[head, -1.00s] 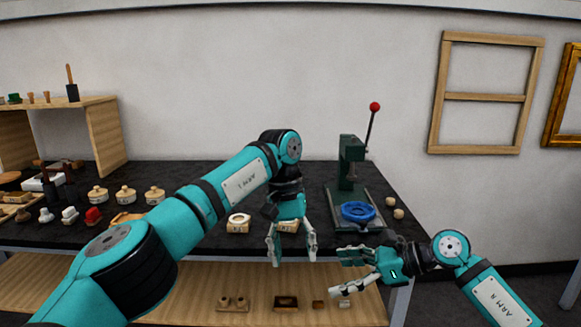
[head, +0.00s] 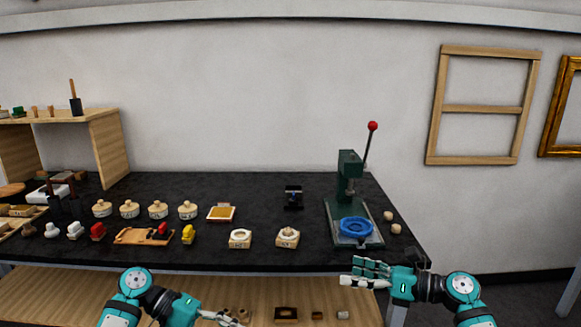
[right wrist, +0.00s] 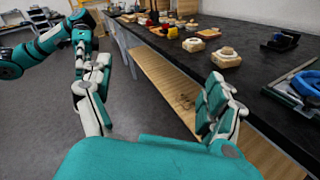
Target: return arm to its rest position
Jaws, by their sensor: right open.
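My right arm comes in at the lower right of the head view. Its gripper (head: 352,272) is open and empty, fingers pointing left, in front of the bench's front edge. In the right wrist view its two fingers (right wrist: 155,108) stand wide apart with only floor and shelf beyond. My left arm is folded low at the bottom of the head view. Its gripper (head: 228,318) lies at the bottom edge, in front of the lower shelf; it is too small and cut off to show whether it is open. The left arm (right wrist: 45,45) also shows at upper left in the right wrist view.
The dark bench top (head: 280,215) carries several round stamp-like pieces, a wooden tray (head: 130,237), a small black device (head: 293,197) and a green press (head: 348,190) with a blue ring (head: 356,228). A lower wooden shelf (head: 60,290) holds small blocks. Floor at right is clear.

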